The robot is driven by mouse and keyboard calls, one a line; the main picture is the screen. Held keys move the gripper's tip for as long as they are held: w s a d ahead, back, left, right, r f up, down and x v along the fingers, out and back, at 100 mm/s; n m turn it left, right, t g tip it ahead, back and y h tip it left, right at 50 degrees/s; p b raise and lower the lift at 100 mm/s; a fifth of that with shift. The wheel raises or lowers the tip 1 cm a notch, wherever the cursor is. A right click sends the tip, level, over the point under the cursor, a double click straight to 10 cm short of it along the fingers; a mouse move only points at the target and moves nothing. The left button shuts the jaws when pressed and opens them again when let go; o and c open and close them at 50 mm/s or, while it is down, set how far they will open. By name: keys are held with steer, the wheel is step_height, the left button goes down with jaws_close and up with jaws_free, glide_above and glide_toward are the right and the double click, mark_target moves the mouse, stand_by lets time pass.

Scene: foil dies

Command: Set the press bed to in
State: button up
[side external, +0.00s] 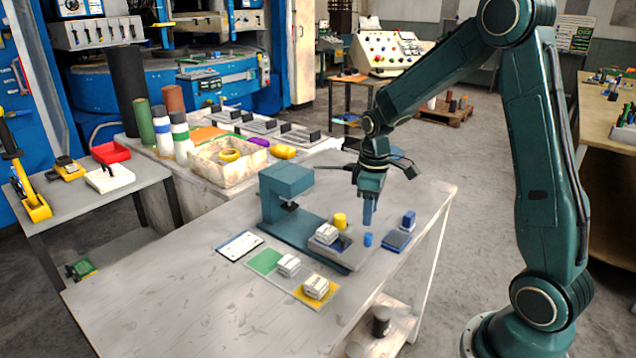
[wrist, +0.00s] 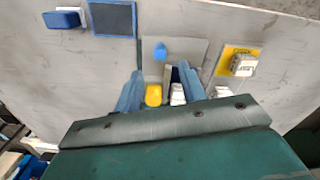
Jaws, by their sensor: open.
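The teal press (side external: 287,190) stands on the table. Its grey bed (side external: 350,259) lies out in front of the press head, and shows in the wrist view (wrist: 188,50). A white die block (side external: 326,233) sits on the bed. A blue post (side external: 368,240) stands at the bed's right side and also shows in the wrist view (wrist: 160,52). My gripper (side external: 368,221) is open and empty, pointing down above the blue post and apart from it. In the wrist view, a yellow cylinder (wrist: 153,95) and the white block show between my fingers (wrist: 160,78).
A blue block (side external: 408,219) and a dark blue pad (side external: 397,241) lie right of the bed. White blocks sit on a green pad (side external: 264,261) and a yellow pad (side external: 301,296) in front. A white card (side external: 239,246) lies left. The front-left tabletop is clear.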

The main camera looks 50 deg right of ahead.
mark_target(368, 234)
steer(key=shift+f, duration=3.5)
jaws_close()
